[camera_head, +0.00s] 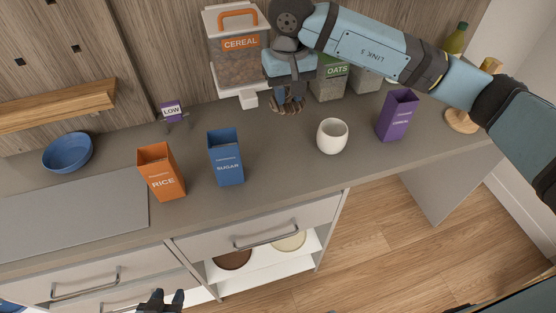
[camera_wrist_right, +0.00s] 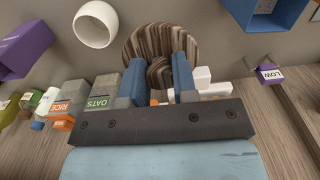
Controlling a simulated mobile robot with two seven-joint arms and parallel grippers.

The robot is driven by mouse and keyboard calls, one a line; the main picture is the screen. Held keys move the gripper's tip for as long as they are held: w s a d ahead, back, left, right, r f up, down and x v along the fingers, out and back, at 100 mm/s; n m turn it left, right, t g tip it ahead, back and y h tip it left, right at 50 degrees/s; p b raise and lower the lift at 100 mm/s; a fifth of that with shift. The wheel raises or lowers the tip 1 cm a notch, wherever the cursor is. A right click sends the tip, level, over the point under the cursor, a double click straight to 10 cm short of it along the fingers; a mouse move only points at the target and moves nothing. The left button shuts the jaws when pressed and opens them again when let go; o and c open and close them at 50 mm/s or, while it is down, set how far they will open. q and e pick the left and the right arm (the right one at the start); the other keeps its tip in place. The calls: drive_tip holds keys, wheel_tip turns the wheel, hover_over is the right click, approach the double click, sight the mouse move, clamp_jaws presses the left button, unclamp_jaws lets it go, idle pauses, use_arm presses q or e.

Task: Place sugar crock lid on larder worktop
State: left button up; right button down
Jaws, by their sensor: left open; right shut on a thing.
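The lid (camera_wrist_right: 148,38) is a round, brown-striped disc with a knob. My right gripper (camera_wrist_right: 161,78) is shut on the knob. In the head view the lid (camera_head: 287,107) is partly hidden under the right gripper (camera_head: 289,93), just over or on the grey worktop (camera_head: 275,150), below the cereal dispenser; I cannot tell whether it touches. A white round crock (camera_head: 332,136) stands uncovered on the worktop to the right of the lid; it also shows in the right wrist view (camera_wrist_right: 95,24). My left gripper (camera_head: 167,299) is open and empty in front of the drawers.
An orange rice box (camera_head: 161,174), a blue sugar box (camera_head: 226,160) and a purple box (camera_head: 397,116) stand on the worktop. The cereal dispenser (camera_head: 237,60) and oats box (camera_head: 329,82) are behind. A purple LOW tag (camera_head: 171,110) and blue bowl (camera_head: 68,153) are left.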

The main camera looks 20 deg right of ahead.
drive_tip(key=p, duration=0.2)
hover_over(286, 163)
wheel_tip(286, 163, down, 15)
drive_tip(key=shift+r, duration=0.15)
wheel_tip(286, 163, down, 5)
drive_tip(key=shift+f, duration=0.1)
drive_tip(key=shift+f, duration=0.15)
drive_tip(key=c, duration=0.9)
unclamp_jaws()
